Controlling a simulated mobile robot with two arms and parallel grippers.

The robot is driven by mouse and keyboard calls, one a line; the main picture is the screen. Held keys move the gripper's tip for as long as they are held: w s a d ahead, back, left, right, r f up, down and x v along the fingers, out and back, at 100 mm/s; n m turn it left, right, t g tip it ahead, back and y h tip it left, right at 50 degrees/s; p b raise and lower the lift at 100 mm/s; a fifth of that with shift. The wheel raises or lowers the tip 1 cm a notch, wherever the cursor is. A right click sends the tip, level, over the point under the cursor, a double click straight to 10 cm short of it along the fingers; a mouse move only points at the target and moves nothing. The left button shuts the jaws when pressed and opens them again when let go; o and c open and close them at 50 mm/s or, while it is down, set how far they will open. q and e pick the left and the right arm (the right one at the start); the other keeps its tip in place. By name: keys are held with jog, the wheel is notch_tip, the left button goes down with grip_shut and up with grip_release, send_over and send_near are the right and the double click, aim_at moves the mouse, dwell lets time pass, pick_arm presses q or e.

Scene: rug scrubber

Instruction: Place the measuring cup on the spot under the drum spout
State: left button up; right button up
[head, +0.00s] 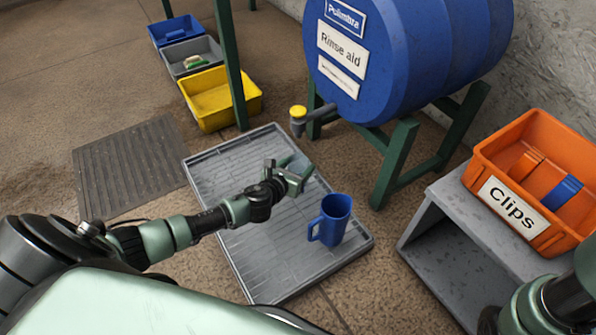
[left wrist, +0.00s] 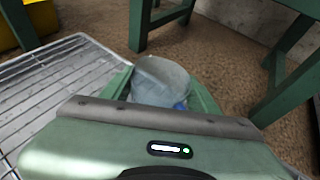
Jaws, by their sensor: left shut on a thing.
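A clear, pale measuring cup (left wrist: 160,82) is between the fingers of my left gripper (left wrist: 162,100) in the left wrist view. In the head view my left gripper (head: 290,178) is over the grey tray (head: 215,183), and the cup (head: 299,166) is mostly hidden behind it. My left gripper is shut on the cup. The drum spout (head: 318,115), with a yellow tap (head: 298,112), sticks out from the blue drum (head: 400,55) above the tray's far right edge. The cup is nearer to me than the spout. My right gripper is not in view.
A blue jug (head: 334,218) stands on the tray, right of my left gripper. Green stand legs (head: 395,165) hold the drum. An orange Clips bin (head: 540,150) sits on a grey bench (head: 450,215). Yellow, grey and blue bins (head: 222,97) stand at the back left.

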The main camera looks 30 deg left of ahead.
pick_arm(q)
jog(key=shift+f, duration=0.15)
jog(key=o, duration=1.4)
jog(key=shift+c, duration=0.2)
